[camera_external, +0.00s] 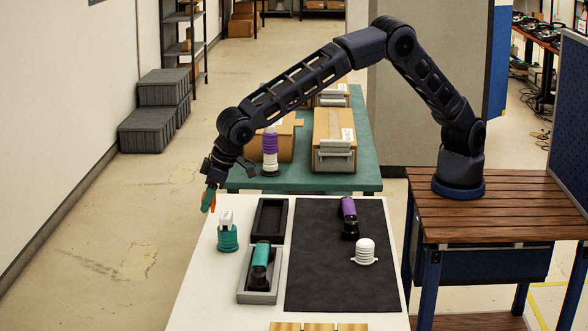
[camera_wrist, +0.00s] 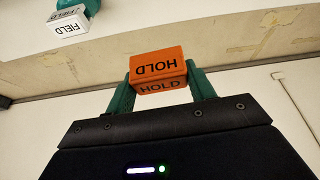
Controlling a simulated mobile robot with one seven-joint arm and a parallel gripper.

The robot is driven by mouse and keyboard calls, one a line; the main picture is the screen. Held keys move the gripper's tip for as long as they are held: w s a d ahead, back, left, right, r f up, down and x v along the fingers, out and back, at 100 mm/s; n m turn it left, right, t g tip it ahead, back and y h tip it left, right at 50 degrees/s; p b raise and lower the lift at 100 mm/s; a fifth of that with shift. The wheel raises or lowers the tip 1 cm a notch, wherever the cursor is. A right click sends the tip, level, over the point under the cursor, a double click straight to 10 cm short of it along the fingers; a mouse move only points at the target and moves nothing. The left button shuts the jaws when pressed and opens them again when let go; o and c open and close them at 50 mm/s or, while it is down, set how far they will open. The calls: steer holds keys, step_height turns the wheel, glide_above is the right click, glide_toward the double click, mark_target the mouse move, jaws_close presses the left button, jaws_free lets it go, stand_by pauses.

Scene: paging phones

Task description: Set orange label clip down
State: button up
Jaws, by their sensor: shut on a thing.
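The orange label clip (camera_wrist: 158,68), marked "HOLD", is between the green fingers of my gripper (camera_wrist: 160,88) in the wrist view. My gripper is shut on it. In the external view my gripper (camera_external: 208,200) hangs over the far left part of the white table (camera_external: 200,290), with only a little orange showing between its fingertips. The clip appears to be above the tabletop, though its exact height is hard to tell. A white label clip (camera_external: 226,217), marked "FIELD" in the wrist view (camera_wrist: 68,22), sits on a teal base (camera_external: 228,238) just nearer the camera than my gripper.
An empty black tray (camera_external: 257,221) and a grey tray (camera_external: 243,284) holding a teal-and-black device (camera_external: 261,257) stand to the right. A black mat (camera_external: 325,285) carries a purple device (camera_external: 348,213) and a white ribbed piece (camera_external: 365,251). Bare white table lies at front left.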

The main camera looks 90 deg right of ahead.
steer(key=shift+w+d+r, duration=0.1)
steer(key=shift+d+r, duration=0.05)
steer(key=shift+d, duration=0.2)
steer(key=w+d+m+h, duration=0.1)
steer(key=w+d+m, duration=0.15)
steer(key=d, duration=1.95)
steer(key=m+h, duration=0.1)
steer(key=m, duration=0.2)
glide_above(237, 204)
steer(key=s, duration=0.1)
step_height(237, 204, down, 20)
steer(key=shift+s+a+r, duration=0.1)
steer(key=shift+a, duration=0.05)
steer(key=shift+g, duration=0.3)
steer(key=o, duration=0.8)
steer(key=shift+o, duration=0.9)
